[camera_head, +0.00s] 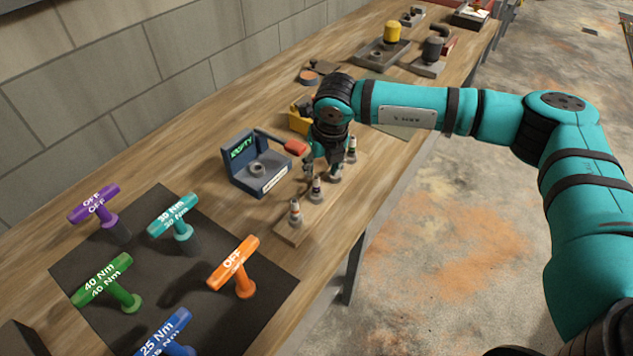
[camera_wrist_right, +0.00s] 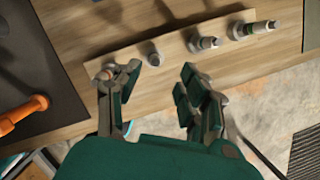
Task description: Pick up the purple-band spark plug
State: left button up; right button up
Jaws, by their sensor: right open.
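Several white spark plugs stand on a wooden strip (camera_head: 285,236) near the bench's front edge. The second from the near end (camera_head: 316,190) has a dark band that looks purple. It seems to be the plug (camera_wrist_right: 154,57) in the wrist view, beyond the gap between the fingers; its band is not clear there. The nearest plug (camera_head: 295,213) has a reddish band, and the farthest (camera_head: 352,150) a dark green one. My right gripper (camera_head: 322,168) is over the row, open and empty; its spread fingers also show in the wrist view (camera_wrist_right: 159,98). My left gripper is not in view.
A black mat (camera_head: 222,313) with several coloured T-handles lies at lower left. More parts stand farther along the bench. Concrete floor lies right of the bench edge.

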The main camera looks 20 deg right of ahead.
aim_at(317, 176)
jog(key=p+x, duration=0.2)
jog(key=x, duration=0.1)
jog(key=p+x, duration=0.1)
jog(key=x, duration=0.1)
jog(key=shift+a+f, duration=0.2)
jog(key=shift+a, duration=0.15)
jog(key=shift+w+f, duration=0.15)
jog(key=shift+f, duration=0.05)
grip_shut()
